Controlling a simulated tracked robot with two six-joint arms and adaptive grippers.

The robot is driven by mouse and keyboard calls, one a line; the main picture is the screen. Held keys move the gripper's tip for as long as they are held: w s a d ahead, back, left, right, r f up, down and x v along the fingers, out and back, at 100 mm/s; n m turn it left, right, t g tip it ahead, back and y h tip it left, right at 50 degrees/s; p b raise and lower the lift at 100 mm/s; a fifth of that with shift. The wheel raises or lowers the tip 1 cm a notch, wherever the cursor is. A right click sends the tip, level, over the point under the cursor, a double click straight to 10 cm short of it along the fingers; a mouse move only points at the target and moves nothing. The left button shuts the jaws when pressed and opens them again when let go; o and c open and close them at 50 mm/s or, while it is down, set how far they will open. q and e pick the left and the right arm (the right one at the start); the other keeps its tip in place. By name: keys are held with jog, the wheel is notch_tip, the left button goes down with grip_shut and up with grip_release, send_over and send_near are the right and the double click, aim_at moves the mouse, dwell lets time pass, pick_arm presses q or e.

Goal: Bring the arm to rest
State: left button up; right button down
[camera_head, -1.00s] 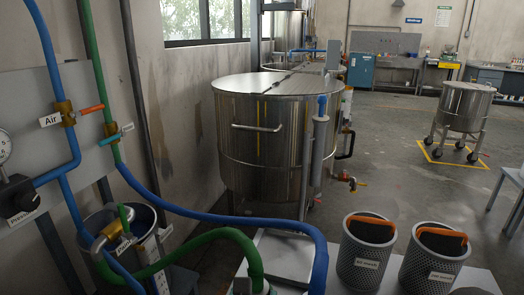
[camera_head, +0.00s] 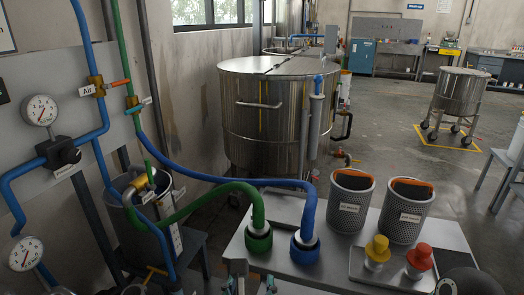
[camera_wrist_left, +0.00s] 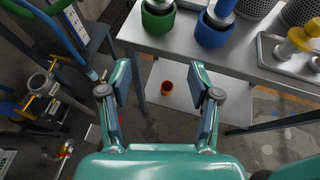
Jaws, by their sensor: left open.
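My left gripper (camera_wrist_left: 160,82) is open and empty in the left wrist view, its two teal fingers with dark pads spread wide. It is in front of the near edge of a metal bench (camera_wrist_left: 190,54), above the floor. In the head view, the tips of my left gripper (camera_head: 250,287) only just show at the bottom edge, by the bench's near left corner. The rest of the left arm is hidden there. My right gripper is in neither view.
On the bench stand a green hose coupling (camera_head: 258,238), a blue one (camera_head: 305,248), two perforated baskets (camera_head: 350,203), and yellow and red knobbed pieces (camera_head: 377,252). A bucket (camera_head: 150,225) stands left.

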pick_arm(q)
jog(key=s+a+f+n+g+y, duration=0.1)
jog(key=s+a+f+n+g, duration=0.15)
jog(key=f, duration=0.55)
jog(key=s+a+f+n+g+y, duration=0.1)
jog(key=a+f+n+g, duration=0.25)
jog(key=f, duration=0.35)
jog(key=s+f+n+g+h, duration=0.3)
jog(key=s+f+n+g, duration=0.15)
jog(key=f+n, duration=0.55)
jog(key=s+f+n+g+h, duration=0.2)
jog(key=s+f+n+g, duration=0.35)
jog(key=n, duration=0.65)
jog(key=a+f+n+t, duration=0.4)
jog(key=f+n, duration=0.4)
jog(key=n, duration=0.3)
notch_tip(320, 180, up, 17)
jog(key=p, duration=1.6)
jog(key=shift+f, duration=0.2)
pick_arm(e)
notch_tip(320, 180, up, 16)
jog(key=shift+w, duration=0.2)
